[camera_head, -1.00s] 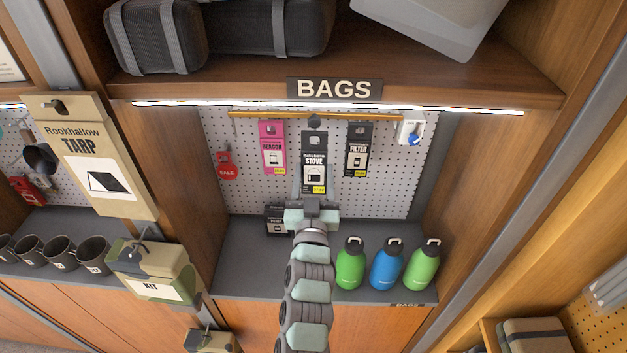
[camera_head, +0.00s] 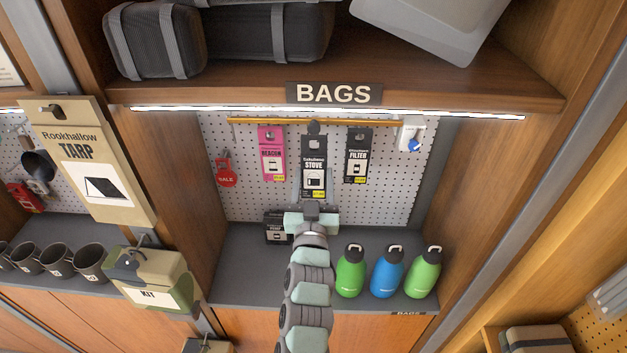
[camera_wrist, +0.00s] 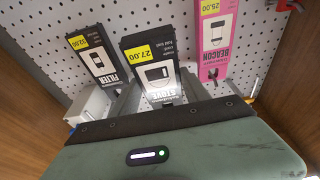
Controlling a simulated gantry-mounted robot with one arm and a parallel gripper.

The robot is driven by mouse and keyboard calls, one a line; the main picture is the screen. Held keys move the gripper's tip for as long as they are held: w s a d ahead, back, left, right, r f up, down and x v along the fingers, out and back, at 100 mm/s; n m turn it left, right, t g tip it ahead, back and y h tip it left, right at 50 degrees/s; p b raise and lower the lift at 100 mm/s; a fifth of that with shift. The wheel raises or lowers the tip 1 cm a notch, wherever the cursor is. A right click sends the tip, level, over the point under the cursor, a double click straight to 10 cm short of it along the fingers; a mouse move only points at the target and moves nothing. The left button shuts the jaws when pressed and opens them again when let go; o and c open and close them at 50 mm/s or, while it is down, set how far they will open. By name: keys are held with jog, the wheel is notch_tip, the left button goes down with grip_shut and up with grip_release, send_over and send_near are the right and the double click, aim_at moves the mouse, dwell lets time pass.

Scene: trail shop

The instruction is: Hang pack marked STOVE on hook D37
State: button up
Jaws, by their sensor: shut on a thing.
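The black STOVE pack (camera_head: 314,160) is upright in front of the white pegboard, between the BEACON and FILTER packs. It also shows in the wrist view (camera_wrist: 152,62), with a yellow 27.00 price tag. My gripper (camera_head: 312,205) is at its lower end, shut on it; in the wrist view the two fingers (camera_wrist: 160,100) lie either side of the pack. A dark round part (camera_head: 313,127) shows at the pack's top, below the yellow rail (camera_head: 270,121). Whether the pack's hole is around a hook cannot be told. No D37 label is readable.
The pink BEACON pack (camera_head: 271,153) hangs left and the black FILTER pack (camera_head: 356,155) right, both close. A white box with a blue part (camera_head: 411,137) and a red SALE tag (camera_head: 226,172) flank them. A dark box (camera_head: 277,228) and bottles (camera_head: 386,270) stand on the shelf below.

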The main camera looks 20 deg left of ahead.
jog(key=shift+w, duration=0.15)
dwell(0.3)
jog(key=shift+f+b+x, duration=0.15)
jog(key=shift+b+x, duration=0.2)
jog(key=shift+x, duration=0.45)
jog(key=shift+f+b+x, duration=0.2)
jog(key=shift+b+x, duration=0.15)
jog(key=shift+x, duration=0.45)
jog(key=shift+w+a+f, duration=0.1)
jog(key=shift+w, duration=0.15)
jog(key=shift+w+a+f+b, duration=0.1)
jog(key=shift+w+a+b, duration=0.05)
jog(key=shift+w+b, duration=0.3)
jog(key=shift+f+b, duration=0.4)
jog(key=o, duration=1.5)
